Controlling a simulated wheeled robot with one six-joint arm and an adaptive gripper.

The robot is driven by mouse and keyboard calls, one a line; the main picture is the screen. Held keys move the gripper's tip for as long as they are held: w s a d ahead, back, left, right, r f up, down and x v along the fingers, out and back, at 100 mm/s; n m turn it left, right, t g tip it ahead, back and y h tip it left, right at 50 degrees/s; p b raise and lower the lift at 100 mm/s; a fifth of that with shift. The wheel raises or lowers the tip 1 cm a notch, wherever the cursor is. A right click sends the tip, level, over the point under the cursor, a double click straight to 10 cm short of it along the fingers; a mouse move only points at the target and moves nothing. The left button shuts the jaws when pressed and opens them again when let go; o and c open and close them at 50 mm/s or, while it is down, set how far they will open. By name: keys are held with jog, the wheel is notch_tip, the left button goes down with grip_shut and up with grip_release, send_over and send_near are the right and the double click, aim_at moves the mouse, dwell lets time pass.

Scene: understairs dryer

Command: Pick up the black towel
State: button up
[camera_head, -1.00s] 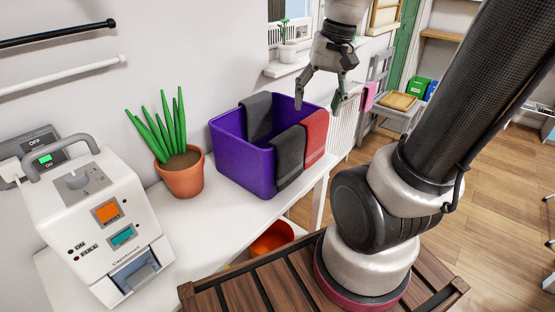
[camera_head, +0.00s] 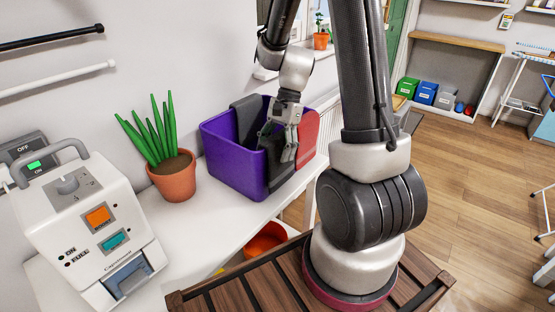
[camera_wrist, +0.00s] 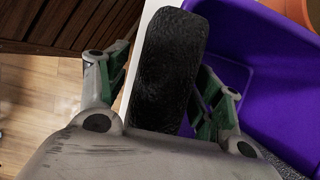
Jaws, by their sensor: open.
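A black towel (camera_head: 277,178) hangs over the front rim of the purple bin (camera_head: 231,160), partly hidden behind my gripper (camera_head: 279,146). In the wrist view the black towel (camera_wrist: 170,62) lies between the two fingers of my gripper (camera_wrist: 160,85). The fingers are open, one on each side of the towel, and I cannot tell whether they touch it. The wall of the purple bin (camera_wrist: 275,65) is to the right there.
A dark grey towel (camera_head: 246,112) hangs on the bin's back rim and a red towel (camera_head: 308,136) on its right side. A potted plant (camera_head: 173,178) and a white machine (camera_head: 88,225) share the white counter (camera_head: 212,228). An orange bowl (camera_head: 263,240) is below.

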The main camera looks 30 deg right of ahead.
jog(key=shift+x, duration=0.8)
jog(key=shift+f, duration=0.25)
jog(key=c, duration=1.1)
jog(key=shift+r, duration=0.1)
notch_tip(320, 180, up, 28)
jog(key=shift+r, duration=0.2)
